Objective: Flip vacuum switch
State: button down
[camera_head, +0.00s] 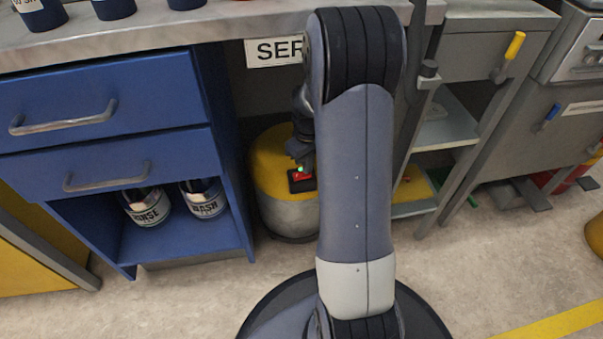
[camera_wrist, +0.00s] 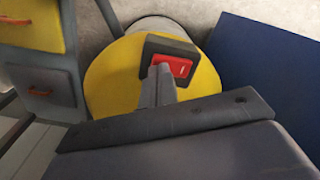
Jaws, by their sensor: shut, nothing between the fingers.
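The vacuum (camera_head: 270,168) is a round drum with a yellow top and a grey body under the bench. Its top also shows in the wrist view (camera_wrist: 112,80). A red rocker switch (camera_wrist: 178,65) in a black housing (camera_wrist: 158,45) sits on the yellow top. My arm hides part of the vacuum in the head view.
Blue drawers (camera_head: 100,105) stand left of the vacuum, with rinse and wash buckets (camera_head: 205,198) below. A bench top (camera_head: 180,30) lies above. A grey shelf frame (camera_head: 445,130) stands at the right. Open floor (camera_head: 180,300) lies in front.

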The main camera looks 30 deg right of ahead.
jog(key=shift+f, duration=0.55)
jog(key=shift+r, duration=0.1)
notch_tip(320, 180, up, 7)
jog(key=p, duration=0.6)
dwell(0.3)
notch_tip(320, 180, down, 7)
jog(key=b, duration=0.6)
jog(key=shift+b, duration=0.3)
jog(key=shift+r, duration=0.1)
